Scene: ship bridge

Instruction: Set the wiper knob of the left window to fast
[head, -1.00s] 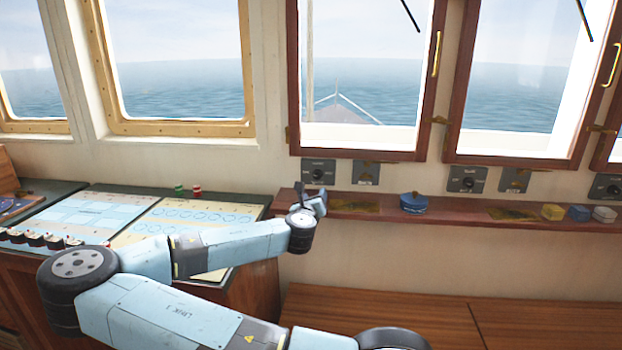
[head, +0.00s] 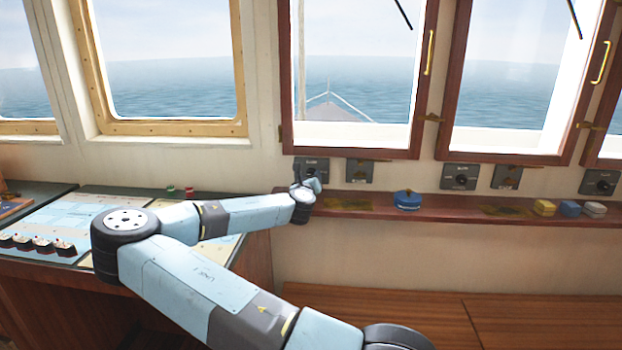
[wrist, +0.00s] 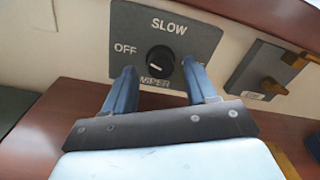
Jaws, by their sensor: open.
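A dark wiper plate (head: 310,163) is on the wall under the left wood-framed window (head: 359,75). In the wrist view the plate (wrist: 182,38) reads SLOW at the top, OFF at the left and WIPER below. Its round black knob (wrist: 160,57) carries a white mark at its lower left; I cannot tell its exact setting. A FAST label is not visible; my right finger covers part of the plate. My gripper (wrist: 159,68) is open and empty, its fingers to either side of the knob's lower part. Contact is unclear. In the head view my gripper (head: 311,184) is just below the plate.
A wooden ledge (head: 450,208) runs below the plates. A latch-like fitting (head: 360,171) is to the right, then another knob plate (head: 460,177). A blue round tin (head: 407,200) and small yellow (head: 544,207), blue and white blocks sit on the ledge. A console (head: 60,215) is at left.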

